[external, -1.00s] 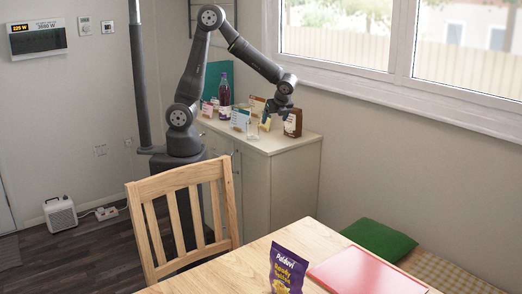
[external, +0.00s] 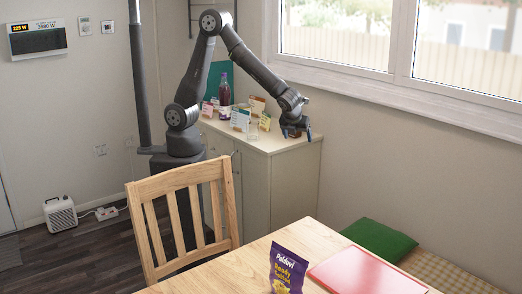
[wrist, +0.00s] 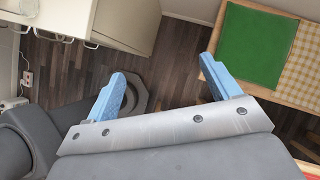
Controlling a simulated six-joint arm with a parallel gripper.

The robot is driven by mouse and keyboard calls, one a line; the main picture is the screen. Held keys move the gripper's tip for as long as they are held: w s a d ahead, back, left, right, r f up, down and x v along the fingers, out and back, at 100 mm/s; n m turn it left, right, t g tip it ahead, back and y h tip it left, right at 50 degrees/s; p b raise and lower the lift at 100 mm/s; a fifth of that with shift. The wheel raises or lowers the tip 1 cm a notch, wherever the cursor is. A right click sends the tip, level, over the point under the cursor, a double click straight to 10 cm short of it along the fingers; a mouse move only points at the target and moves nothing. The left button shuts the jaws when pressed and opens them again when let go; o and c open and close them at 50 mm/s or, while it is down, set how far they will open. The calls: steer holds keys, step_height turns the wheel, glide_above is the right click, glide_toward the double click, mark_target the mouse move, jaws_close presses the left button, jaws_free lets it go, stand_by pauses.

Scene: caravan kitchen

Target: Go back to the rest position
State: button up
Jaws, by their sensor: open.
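My gripper (external: 297,133) is in front of the cabinet's right end in the external view, with its blue fingers apart. In the wrist view my gripper (wrist: 163,71) is open and empty, with only dark floor between the fingers. The brown bottle seen earlier at that end of the cabinet is now mostly or wholly hidden behind my gripper. My arm reaches over the cabinet and slopes down to the right.
The cabinet (external: 284,190) holds a dark bottle (external: 224,89) and several small cartons and cards. A wooden chair (external: 190,215) and a table with a purple bag (external: 287,268) and red folder (external: 365,272) stand in front. A green cushion (external: 379,240) lies on the bench at right.

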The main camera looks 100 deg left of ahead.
steer(key=w+d+m+t+h, duration=0.1)
steer(key=d+m, duration=0.3)
steer(key=d, duration=0.6)
steer(key=shift+w+d+f+m+t, duration=0.4)
steer(key=shift+w+f+t, duration=0.05)
steer(key=shift+w+t, duration=0.25)
steer(key=o, duration=0.4)
